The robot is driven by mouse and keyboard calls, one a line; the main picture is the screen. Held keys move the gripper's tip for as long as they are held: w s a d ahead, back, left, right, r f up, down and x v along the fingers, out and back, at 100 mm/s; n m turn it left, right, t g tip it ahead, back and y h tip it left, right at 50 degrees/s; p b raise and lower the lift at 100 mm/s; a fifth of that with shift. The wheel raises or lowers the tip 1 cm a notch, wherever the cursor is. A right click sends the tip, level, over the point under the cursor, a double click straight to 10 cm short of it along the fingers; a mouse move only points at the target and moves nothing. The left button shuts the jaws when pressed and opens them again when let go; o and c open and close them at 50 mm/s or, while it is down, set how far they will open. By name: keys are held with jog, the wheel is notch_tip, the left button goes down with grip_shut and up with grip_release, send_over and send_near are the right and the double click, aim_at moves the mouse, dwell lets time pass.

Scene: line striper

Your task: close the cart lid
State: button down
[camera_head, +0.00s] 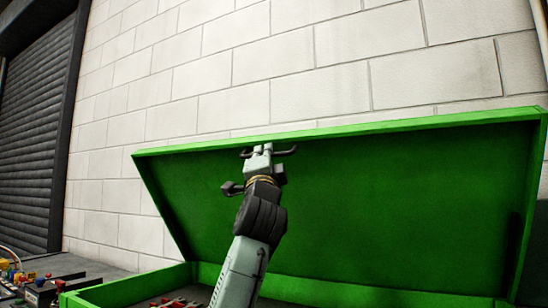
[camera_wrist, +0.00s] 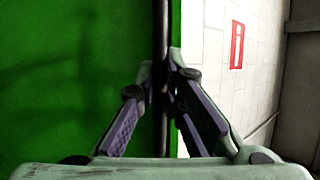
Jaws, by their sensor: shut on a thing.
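The green cart lid (camera_head: 400,200) stands open, tilted up with its inside facing me, in front of the pale wall. In the wrist view the lid (camera_wrist: 75,65) fills the left side. A dark bar handle (camera_wrist: 161,30) runs along the lid's edge. My gripper (camera_head: 265,153) is at the lid's upper edge, left of its middle. In the wrist view my gripper (camera_wrist: 162,85) has its fingers closed around the dark bar. The green cart body (camera_head: 130,287) shows below the lid, partly cut off by the frame.
Some red and grey items (camera_head: 175,302) lie inside the cart. A surface with small coloured parts (camera_head: 40,283) is at the lower left. A pale block wall (camera_head: 250,60) stands behind the lid, with a dark shutter (camera_head: 35,140) at left. A red sign (camera_wrist: 237,45) hangs on the wall.

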jog(key=s+a+f+b, duration=0.2)
jog(key=s+f+b, duration=0.2)
jog(key=f+b, duration=0.2)
jog(key=s+a+f+n+t+y+b, duration=0.1)
jog(key=s+f+b, duration=0.4)
jog(key=f, duration=0.6)
jog(key=s+a+f+n+y+b, duration=0.1)
jog(key=s+f+b, duration=0.3)
jog(key=f+b, duration=0.5)
jog(key=shift+s+a+t, duration=0.3)
jog(key=shift+a, duration=0.6)
jog(key=c, duration=1.8)
grip_release()
jog(key=shift+o, duration=0.6)
jog(key=shift+s, duration=0.1)
